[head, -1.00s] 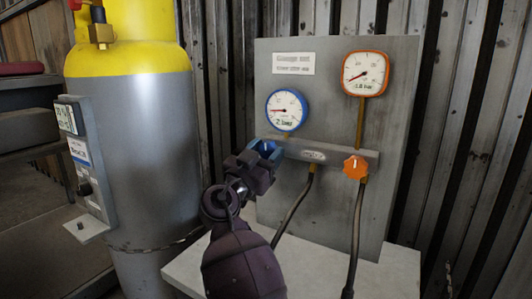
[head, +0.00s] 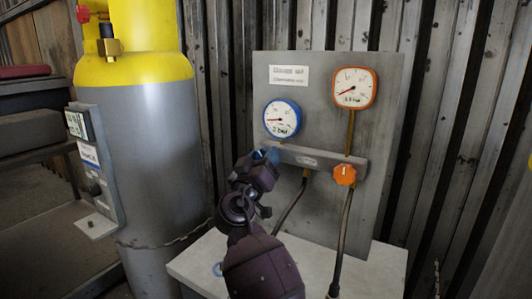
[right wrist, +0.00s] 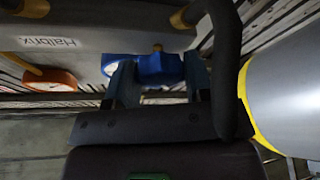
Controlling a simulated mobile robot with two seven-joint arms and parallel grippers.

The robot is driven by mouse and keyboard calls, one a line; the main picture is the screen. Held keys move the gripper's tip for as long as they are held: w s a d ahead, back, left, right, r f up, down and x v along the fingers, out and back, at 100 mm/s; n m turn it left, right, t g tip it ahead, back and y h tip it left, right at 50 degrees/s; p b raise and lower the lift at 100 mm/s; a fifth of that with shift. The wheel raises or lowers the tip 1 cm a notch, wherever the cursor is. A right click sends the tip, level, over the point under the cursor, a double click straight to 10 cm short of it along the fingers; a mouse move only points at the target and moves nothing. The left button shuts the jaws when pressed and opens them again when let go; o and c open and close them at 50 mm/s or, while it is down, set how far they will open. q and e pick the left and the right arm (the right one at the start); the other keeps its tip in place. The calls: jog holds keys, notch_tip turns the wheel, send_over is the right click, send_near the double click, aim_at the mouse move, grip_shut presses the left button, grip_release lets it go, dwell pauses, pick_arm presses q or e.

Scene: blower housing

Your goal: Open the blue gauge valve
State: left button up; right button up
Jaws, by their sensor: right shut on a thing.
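The blue gauge valve knob (right wrist: 158,68) sits between the two fingers of my right gripper (right wrist: 160,84) in the right wrist view, with a finger against each side. In the head view my right gripper (head: 264,160) is at the left end of the grey manifold bar (head: 312,161) and mostly hides the knob. The blue-rimmed gauge (head: 282,119) is just above, its needle pointing left. My left gripper is not in view.
An orange knob (head: 344,174) and orange gauge (head: 353,88) are on the right of the grey panel (head: 385,130). Two dark hoses hang below the bar. A yellow-topped grey cylinder (head: 150,160) stands left. A pale table (head: 375,270) lies under the panel.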

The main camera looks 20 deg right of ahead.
jog(key=n+y+p, duration=0.1)
jog(key=n+p, duration=0.2)
jog(key=r+n+y+p, duration=0.1)
jog(key=n+y+p, duration=0.1)
jog(key=n+p, duration=0.1)
jog(key=n+y+p, duration=0.2)
jog(key=n+p, duration=0.1)
jog(key=n, duration=0.2)
jog(key=shift+s+r+t, duration=0.15)
jog(key=shift+r+t, duration=0.05)
jog(key=shift+t, duration=0.1)
jog(key=n+y+p, duration=0.1)
jog(key=n+p, duration=0.2)
jog(key=shift+f, duration=0.15)
jog(key=shift+f+n+g+p, duration=0.2)
jog(key=shift+n+g+p, duration=0.4)
jog(key=shift+n+p, duration=0.45)
jog(key=shift+f+p, duration=0.15)
jog(key=shift+p, duration=0.35)
jog(key=shift+n, duration=0.25)
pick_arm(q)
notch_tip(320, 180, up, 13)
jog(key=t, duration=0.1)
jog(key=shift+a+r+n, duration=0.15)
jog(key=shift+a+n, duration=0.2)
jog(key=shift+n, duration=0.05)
pick_arm(e)
jog(key=shift+f+g+y, duration=0.2)
jog(key=shift+g+y, duration=0.1)
